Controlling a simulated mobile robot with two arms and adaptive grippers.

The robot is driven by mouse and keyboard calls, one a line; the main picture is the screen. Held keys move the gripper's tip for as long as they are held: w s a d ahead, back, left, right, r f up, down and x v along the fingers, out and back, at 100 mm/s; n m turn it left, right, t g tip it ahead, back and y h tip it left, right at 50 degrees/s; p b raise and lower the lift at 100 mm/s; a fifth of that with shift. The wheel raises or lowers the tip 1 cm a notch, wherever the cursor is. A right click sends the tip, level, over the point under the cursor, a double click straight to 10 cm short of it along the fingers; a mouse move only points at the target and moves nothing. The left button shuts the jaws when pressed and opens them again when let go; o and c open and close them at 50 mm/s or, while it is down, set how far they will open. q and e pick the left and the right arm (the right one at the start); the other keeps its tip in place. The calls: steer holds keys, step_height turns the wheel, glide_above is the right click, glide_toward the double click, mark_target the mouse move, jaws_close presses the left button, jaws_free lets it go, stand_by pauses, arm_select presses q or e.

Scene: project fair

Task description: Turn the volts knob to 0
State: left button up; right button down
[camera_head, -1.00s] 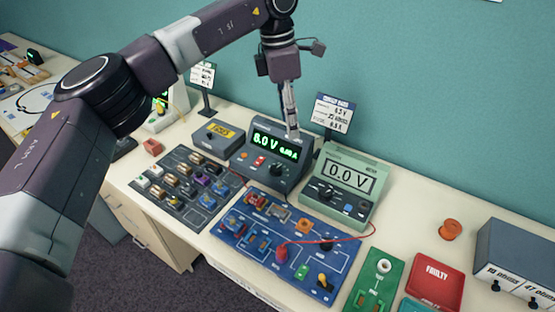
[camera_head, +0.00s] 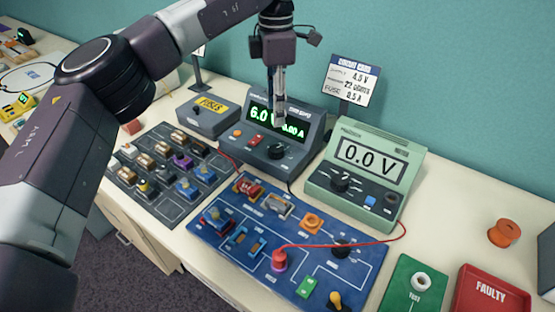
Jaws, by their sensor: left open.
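The dark power supply (camera_head: 314,130) stands on the bench. Its green display reads 6.0 V and 0.00 A, partly covered by my gripper. A black round knob (camera_head: 277,152) sits on its lower front panel, right of a red and an orange button; its label is too small to read. My left gripper (camera_head: 279,122) points down in front of the display, just above the black knob. Its narrow fingers are open and nothing shows between them. They look apart from the knob, though the depth is hard to judge. My right gripper is not in view.
A green meter (camera_head: 411,180) reading 0.0 V stands right of the supply. A blue circuit board (camera_head: 215,262) with a red lead lies in front. A grey FUSES box (camera_head: 190,123) and a parts board (camera_head: 130,195) are left. A card on a stand (camera_head: 352,82) rises behind.

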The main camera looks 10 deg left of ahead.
mark_target(276, 148)
arm_select(q)
step_height(276, 148, down, 3)
steer(key=shift+s+f+b, duration=0.15)
steer(key=shift+f+b, duration=0.05)
steer(key=shift+b, duration=0.85)
steer(key=shift+f+p, duration=0.4)
steer(key=shift+f, duration=3.5)
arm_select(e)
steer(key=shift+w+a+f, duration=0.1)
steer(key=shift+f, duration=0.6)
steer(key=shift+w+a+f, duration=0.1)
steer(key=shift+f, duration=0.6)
arm_select(q)
steer(key=c, duration=1.2)
